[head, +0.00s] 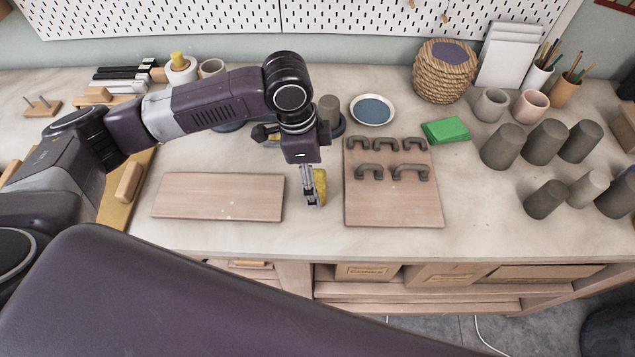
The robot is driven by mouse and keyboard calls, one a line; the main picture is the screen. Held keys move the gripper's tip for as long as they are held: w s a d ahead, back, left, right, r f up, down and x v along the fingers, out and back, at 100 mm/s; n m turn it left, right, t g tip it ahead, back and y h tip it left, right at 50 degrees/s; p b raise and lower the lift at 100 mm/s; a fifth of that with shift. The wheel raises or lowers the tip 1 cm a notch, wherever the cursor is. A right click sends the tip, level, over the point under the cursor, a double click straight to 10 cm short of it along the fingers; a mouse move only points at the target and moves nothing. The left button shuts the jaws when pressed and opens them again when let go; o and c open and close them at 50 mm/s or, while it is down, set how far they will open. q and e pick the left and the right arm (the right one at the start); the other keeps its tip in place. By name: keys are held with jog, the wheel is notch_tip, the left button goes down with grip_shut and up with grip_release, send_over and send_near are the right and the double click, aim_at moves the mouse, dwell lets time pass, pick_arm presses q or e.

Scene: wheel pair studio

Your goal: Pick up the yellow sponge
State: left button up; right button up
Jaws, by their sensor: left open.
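The yellow sponge (321,186) is on the pale worktop, between two wooden boards, near the front edge. My left gripper (313,201) points down at it from above, with its fingers at the sponge's left side and partly in front of it. The jaws are open. I cannot tell whether a finger touches the sponge or whether one finger is hidden behind it. My right gripper is not in view.
A bare wooden board (218,196) lies left of the sponge. Another board (393,205) with several grey handles lies right. A green block (446,130), a blue dish (372,109) and several grey cups (502,146) stand further right and back.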

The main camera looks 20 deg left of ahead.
aim_at(316, 181)
pick_arm(q)
jog(key=f, duration=0.2)
jog(key=shift+w+d+f, duration=0.2)
jog(key=shift+w+f, duration=0.1)
jog(key=shift+f, duration=0.35)
jog(key=c, duration=1.2)
jog(key=shift+o, duration=0.2)
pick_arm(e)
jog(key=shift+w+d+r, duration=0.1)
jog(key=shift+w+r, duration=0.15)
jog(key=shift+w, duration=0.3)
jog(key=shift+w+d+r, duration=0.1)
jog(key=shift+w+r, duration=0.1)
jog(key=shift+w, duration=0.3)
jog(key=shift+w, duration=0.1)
pick_arm(q)
jog(key=shift+w+r, duration=0.1)
jog(key=shift+r, duration=0.3)
notch_tip(316, 181, up, 19)
jog(key=b, duration=0.2)
jog(key=shift+r, duration=0.15)
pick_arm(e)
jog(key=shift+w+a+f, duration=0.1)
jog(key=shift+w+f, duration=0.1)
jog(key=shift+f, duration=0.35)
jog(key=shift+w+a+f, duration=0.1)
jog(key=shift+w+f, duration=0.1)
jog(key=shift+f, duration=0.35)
